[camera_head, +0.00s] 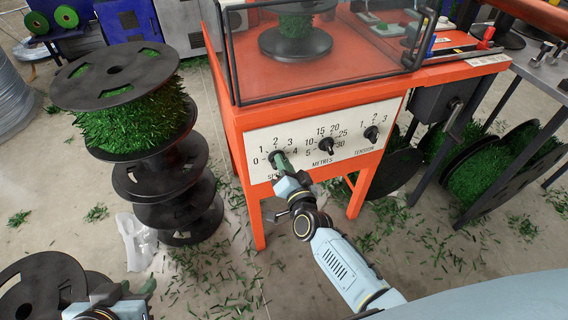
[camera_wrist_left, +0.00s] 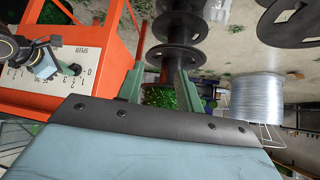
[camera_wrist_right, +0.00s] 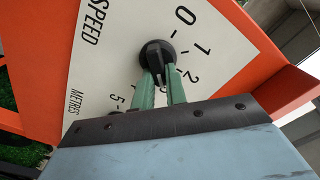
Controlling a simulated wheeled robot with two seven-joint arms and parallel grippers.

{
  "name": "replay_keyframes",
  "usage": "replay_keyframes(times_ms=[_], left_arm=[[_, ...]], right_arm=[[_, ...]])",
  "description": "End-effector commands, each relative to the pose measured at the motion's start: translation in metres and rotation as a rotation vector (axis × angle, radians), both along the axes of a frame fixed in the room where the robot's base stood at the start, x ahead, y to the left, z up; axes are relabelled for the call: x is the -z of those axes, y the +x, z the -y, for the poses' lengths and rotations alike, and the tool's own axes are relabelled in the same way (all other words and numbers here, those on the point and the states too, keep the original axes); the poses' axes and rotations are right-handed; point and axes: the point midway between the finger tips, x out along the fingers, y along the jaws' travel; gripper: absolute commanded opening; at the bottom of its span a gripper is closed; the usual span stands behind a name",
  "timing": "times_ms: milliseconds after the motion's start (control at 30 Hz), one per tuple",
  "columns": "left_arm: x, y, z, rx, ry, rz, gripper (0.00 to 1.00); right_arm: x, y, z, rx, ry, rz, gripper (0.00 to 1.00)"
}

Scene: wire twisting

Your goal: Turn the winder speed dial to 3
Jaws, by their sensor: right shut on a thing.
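The winder speed dial (camera_wrist_right: 157,60) is a black knob on a white panel, above the word SPEED, with a scale from 0 to 4. My right gripper (camera_wrist_right: 160,88) is shut on this knob, one green finger on each side. In the head view my right gripper (camera_head: 281,162) covers most of the dial, and the knob's pointer setting cannot be read clearly. The right wrist view shows the marks 0, 1 and 2; fingers hide part of the scale. My left gripper (camera_wrist_left: 158,88) is open and empty, low at the left in the head view.
The orange winder (camera_head: 230,130) also carries a METRES knob (camera_head: 325,146) and a TENSION knob (camera_head: 371,133) to the right. Green clippings litter the floor.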

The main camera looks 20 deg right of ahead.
Motion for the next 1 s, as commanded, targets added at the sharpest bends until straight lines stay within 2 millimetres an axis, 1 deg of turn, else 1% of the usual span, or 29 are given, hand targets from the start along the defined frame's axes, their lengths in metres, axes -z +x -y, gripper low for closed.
replay_keyframes(times_ms=[67, 100, 233, 500, 633, 767, 1000], left_arm=[[0.000, 0.000, 0.000, 0.000, 0.000, 0.000, 0.36], [0.000, 0.000, 0.000, 0.000, 0.000, 0.001, 0.36], [0.000, 0.000, 0.000, 0.001, -0.001, 0.001, 0.36], [0.000, 0.000, 0.001, 0.001, -0.001, 0.001, 0.36], [0.000, -0.002, 0.000, 0.000, 0.003, -0.017, 0.36], [0.009, -0.018, -0.007, -0.009, 0.027, -0.119, 0.36], [0.025, -0.062, -0.025, -0.035, 0.084, -0.368, 0.36]], right_arm=[[0.001, -0.001, 0.000, 0.000, -0.001, -0.001, 0.00], [0.001, -0.001, 0.000, 0.000, -0.001, -0.001, 0.19], [0.001, 0.000, 0.000, 0.000, -0.001, -0.001, 0.35], [0.000, 0.000, 0.000, -0.001, -0.002, -0.001, 0.35], [0.000, -0.004, 0.000, 0.000, -0.002, -0.001, 0.35], [0.000, -0.015, 0.000, -0.001, -0.002, -0.003, 0.35], [-0.001, -0.046, 0.002, -0.001, -0.003, -0.003, 0.35]])
